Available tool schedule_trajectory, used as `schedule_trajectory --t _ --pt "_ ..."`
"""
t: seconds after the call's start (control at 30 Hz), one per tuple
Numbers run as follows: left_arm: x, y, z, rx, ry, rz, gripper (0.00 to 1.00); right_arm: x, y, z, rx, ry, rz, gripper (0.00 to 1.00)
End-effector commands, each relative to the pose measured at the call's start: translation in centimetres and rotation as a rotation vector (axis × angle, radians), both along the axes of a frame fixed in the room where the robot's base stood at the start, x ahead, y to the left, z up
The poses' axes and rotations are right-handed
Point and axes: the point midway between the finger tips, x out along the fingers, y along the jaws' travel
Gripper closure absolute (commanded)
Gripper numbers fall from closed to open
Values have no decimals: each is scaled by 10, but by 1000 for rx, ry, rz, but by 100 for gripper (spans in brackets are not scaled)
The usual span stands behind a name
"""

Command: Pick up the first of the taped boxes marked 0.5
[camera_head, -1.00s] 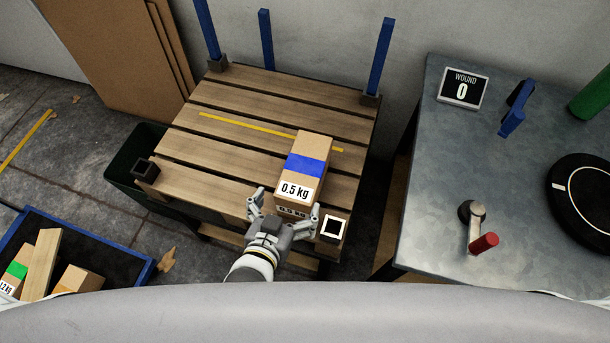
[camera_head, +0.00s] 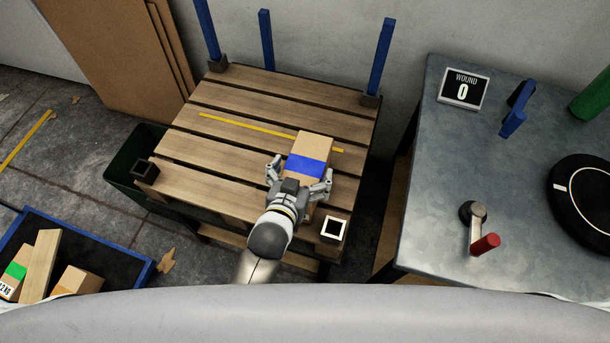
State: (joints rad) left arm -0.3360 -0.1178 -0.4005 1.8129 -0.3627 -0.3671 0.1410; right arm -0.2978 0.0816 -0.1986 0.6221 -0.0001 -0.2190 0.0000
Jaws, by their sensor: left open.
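A cardboard box with blue tape (camera_head: 311,146) stands on the slatted wooden platform (camera_head: 190,160), towards its right side. Its front label is now hidden behind my left gripper. My left gripper (camera_head: 301,172) is open, with one finger on each side of the box near the blue tape. I cannot tell whether the fingers touch the box. My right gripper is not in view.
A blue-rimmed bin (camera_head: 115,244) with other boxes is at lower left. A metal table (camera_head: 425,200) with a crank and a counter reading 0 stands at right.

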Motion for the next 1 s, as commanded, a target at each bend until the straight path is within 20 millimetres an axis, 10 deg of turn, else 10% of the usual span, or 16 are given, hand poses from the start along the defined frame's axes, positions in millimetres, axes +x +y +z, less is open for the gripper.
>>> schedule_trajectory --t 0.27,0.87,1.0 --pt "2 -1 -1 0 1 0 3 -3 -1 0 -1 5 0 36" --pt "1 0 -4 2 8 0 80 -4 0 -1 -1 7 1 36" --pt "1 -1 -3 0 4 0 80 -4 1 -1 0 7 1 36"
